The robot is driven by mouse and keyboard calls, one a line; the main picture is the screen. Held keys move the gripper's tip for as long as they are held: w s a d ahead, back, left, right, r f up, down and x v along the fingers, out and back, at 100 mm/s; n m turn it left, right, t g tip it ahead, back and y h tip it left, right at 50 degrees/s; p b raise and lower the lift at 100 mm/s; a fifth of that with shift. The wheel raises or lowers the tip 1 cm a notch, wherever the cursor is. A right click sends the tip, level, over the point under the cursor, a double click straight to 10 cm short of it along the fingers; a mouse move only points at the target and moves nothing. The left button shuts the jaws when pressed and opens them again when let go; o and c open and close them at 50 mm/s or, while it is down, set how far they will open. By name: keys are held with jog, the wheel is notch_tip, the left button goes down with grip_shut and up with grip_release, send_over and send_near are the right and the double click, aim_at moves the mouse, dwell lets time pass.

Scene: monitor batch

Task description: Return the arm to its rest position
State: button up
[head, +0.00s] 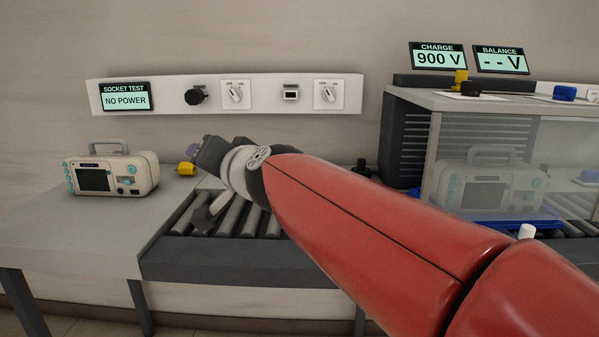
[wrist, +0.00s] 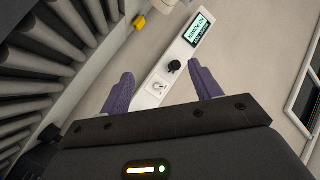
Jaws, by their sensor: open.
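My red arm (head: 385,225) reaches from the lower right of the head view toward the left, over the roller conveyor. My gripper (wrist: 163,88) is open in the wrist view. Its two purple fingers stand wide apart with nothing between them. In the head view its end is near the back of the grey table, below the wall panel, and mostly hidden by my wrist. Beyond the fingers the wrist view shows the wall panel (wrist: 165,80) with a black plug and a switch.
A beige monitor (head: 110,173) stands on the grey table (head: 85,235) at left. A yellow item (head: 187,169) lies close to my gripper. The roller conveyor (head: 240,219) runs beneath my arm. Another monitor (head: 488,185) sits in a clear-fronted enclosure (head: 440,103) at right. The socket display (head: 126,97) reads NO POWER.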

jog(key=s+d+f+g+h, duration=0.3)
jog(key=s+d+f+h, duration=0.1)
jog(key=s+d+f, duration=0.7)
jog(key=s+d+f+g+h, duration=0.4)
jog(key=s+d+f, duration=0.7)
jog(key=d+f, duration=0.4)
jog(key=d+h, duration=0.1)
jog(key=d, duration=0.2)
jog(key=shift+s+d+n, duration=0.2)
jog(key=shift+d+n, duration=0.1)
jog(key=shift+n, duration=0.1)
